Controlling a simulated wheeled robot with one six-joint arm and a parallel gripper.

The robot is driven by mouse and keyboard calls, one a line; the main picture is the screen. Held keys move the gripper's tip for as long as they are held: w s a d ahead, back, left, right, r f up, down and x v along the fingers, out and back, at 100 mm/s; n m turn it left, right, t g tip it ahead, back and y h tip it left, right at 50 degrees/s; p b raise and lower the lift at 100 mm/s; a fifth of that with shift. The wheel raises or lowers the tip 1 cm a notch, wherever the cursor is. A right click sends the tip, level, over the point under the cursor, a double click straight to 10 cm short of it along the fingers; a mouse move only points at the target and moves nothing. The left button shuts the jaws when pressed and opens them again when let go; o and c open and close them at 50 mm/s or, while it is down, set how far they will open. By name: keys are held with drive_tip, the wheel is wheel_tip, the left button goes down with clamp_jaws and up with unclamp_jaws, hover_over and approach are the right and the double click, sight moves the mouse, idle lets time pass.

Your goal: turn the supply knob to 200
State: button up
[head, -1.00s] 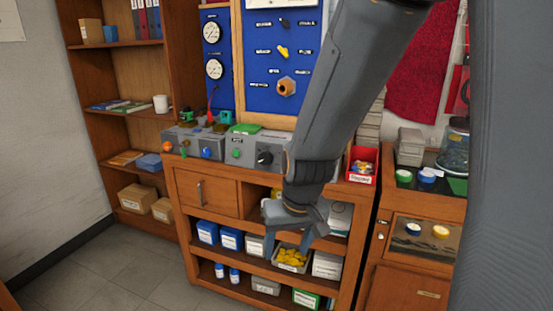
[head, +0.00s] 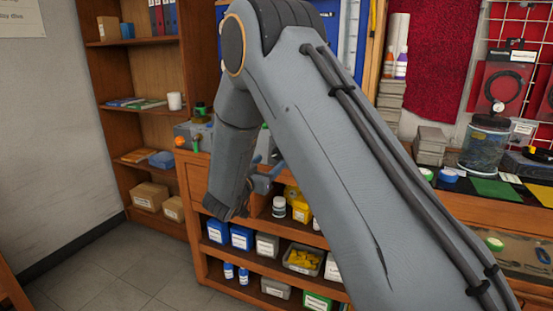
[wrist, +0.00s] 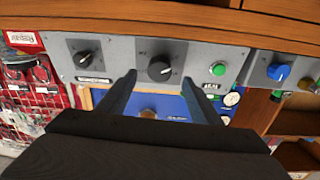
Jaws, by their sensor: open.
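In the wrist view, which looks upside down, a grey panel (wrist: 115,60) fills the upper part. It carries a large black knob (wrist: 160,68) with a white pointer mark and a smaller black knob (wrist: 87,57) to its left. My gripper (wrist: 158,78) is open and empty. Its two fingers point toward the panel, with the large black knob in the gap between them in the picture. I cannot tell the remaining distance. The scale and labels are too small to read, so I cannot tell which knob is the supply. In the head view my arm hides most of the panel and its knobs.
A green button (wrist: 218,69) and a blue knob (wrist: 278,71) sit right of the large knob in the wrist view. In the head view, a wooden bench (head: 190,190) has shelves with bottles and boxes. A glass jar (head: 486,145) stands at right. The floor (head: 110,270) is clear at left.

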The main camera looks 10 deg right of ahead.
sight(277, 156)
drive_tip(key=x, duration=0.7)
drive_tip(key=shift+w+p, duration=0.15)
drive_tip(key=shift+p, duration=0.2)
drive_tip(key=c, duration=1)
drive_tip(key=shift+c, duration=0.4)
drive_tip(key=shift+m, duration=0.3)
